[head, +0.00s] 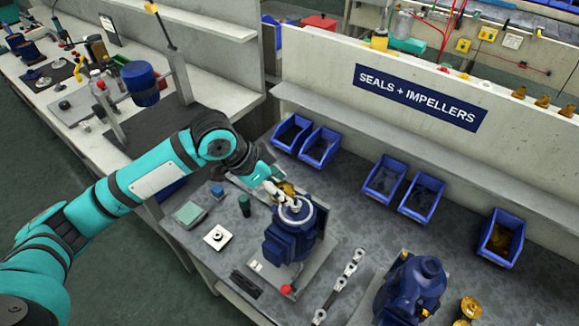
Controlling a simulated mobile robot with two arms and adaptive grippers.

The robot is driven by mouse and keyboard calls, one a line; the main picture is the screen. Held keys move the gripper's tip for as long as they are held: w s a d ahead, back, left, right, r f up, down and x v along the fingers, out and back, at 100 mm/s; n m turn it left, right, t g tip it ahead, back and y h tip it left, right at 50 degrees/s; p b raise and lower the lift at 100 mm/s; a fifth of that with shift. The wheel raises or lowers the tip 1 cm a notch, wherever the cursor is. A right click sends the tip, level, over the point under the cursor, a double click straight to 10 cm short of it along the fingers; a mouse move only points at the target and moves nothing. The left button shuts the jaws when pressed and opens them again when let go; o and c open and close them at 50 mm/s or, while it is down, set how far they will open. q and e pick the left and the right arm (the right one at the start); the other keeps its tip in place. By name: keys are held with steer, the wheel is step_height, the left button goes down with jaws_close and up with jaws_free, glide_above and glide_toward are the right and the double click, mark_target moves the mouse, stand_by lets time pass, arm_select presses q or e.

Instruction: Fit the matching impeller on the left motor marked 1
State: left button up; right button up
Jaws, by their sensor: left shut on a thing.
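My left gripper (277,193) is at the far side of the left blue motor (288,240), by the pale ring (297,214) at its top end. It is shut on a small brass-coloured impeller (287,187), partly hidden by the fingers. I cannot tell whether the impeller touches the motor. The number mark on the motor is not readable. A second blue motor (413,290) stands at the lower right. Brass impellers (470,306) lie beside it at the frame's edge. My right gripper is not in view.
Blue bins (384,180) line the back of the bench under the "SEALS + IMPELLERS" sign (421,97); the right one (502,238) holds brass parts. A white square plate (217,237), a dark green cylinder (244,205) and a red knob (287,289) are near the left motor. A wrench-like metal bar (340,285) lies between the motors.

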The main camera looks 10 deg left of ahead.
mark_target(288, 184)
arm_select(q)
steer(key=w+d+m+g, duration=0.1)
steer(key=m, duration=0.1)
steer(key=w+d+m+g+h+p, duration=0.1)
steer(key=m, duration=0.1)
steer(key=shift+w+d+r+p, duration=0.1)
steer(key=shift+d+r+p, duration=0.1)
steer(key=shift+r+p, duration=0.15)
steer(key=shift+w+d+f+m+g, duration=0.2)
steer(key=shift+w+m+g, duration=0.25)
steer(key=shift+m, duration=0.35)
steer(key=shift+f, duration=0.15)
steer(key=shift+s+f+b, duration=0.1)
steer(key=shift+f+b, duration=0.1)
steer(key=shift+b, duration=0.2)
step_height(288, 184, down, 4)
steer(key=b, duration=0.4)
steer(key=shift+f+b, duration=0.35)
steer(key=shift+f, duration=0.4)
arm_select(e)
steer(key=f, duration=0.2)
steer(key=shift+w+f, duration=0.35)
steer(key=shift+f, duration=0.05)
